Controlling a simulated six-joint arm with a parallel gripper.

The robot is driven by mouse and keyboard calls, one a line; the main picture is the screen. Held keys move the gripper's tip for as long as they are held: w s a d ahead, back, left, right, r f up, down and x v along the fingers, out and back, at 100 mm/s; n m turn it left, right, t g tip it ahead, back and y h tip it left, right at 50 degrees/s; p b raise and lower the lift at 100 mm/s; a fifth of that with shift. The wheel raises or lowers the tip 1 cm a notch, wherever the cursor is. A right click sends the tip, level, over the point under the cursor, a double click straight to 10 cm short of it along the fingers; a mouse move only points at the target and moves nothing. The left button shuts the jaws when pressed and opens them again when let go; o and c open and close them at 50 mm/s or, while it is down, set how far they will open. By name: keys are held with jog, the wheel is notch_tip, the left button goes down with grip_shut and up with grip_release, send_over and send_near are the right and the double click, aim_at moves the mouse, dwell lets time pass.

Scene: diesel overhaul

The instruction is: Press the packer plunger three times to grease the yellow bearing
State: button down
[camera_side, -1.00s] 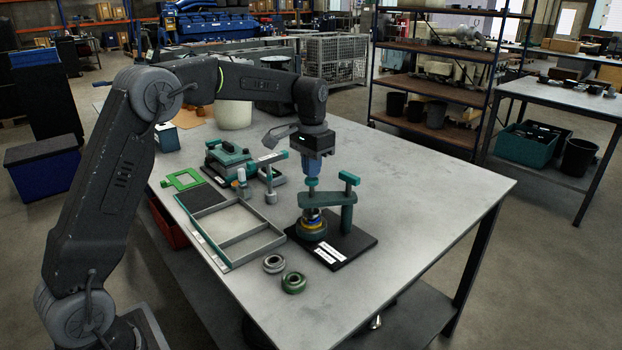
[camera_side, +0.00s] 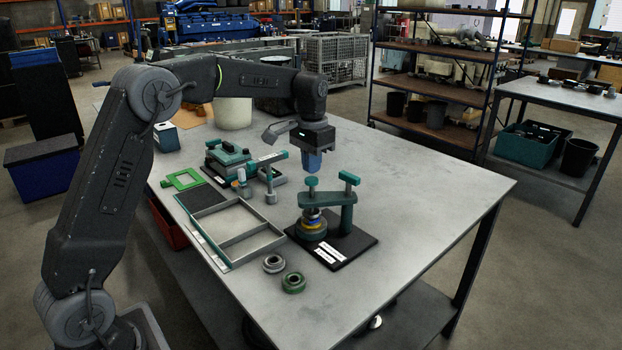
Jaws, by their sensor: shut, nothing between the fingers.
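The bearing packer (camera_side: 346,208) is a teal press on a black base plate (camera_side: 352,247) near the front right of the table. Its plunger (camera_side: 312,184) has a small teal cap and stands upright over the packer cup (camera_side: 311,231). The yellow bearing (camera_side: 312,222) shows as a thin yellow band in the cup under the plunger; most of it is hidden. My gripper (camera_side: 312,172) points down just above the plunger cap, shut and empty. Its tips look a little apart from the cap, though the exact gap is hard to tell.
A grey bearing (camera_side: 274,264) and a green bearing (camera_side: 293,282) lie in front of the packer. An empty divided tray (camera_side: 238,250) is to its left. A teal tool fixture (camera_side: 228,157) and a green frame (camera_side: 183,179) stand behind. The table's right side is clear.

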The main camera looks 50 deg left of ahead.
aim_at(312, 179)
jog(key=shift+f, duration=1.7)
jog(key=shift+r, duration=1.9)
jog(key=shift+r, duration=0.1)
jog(key=shift+r, duration=2.4)
jog(key=shift+r, duration=2)
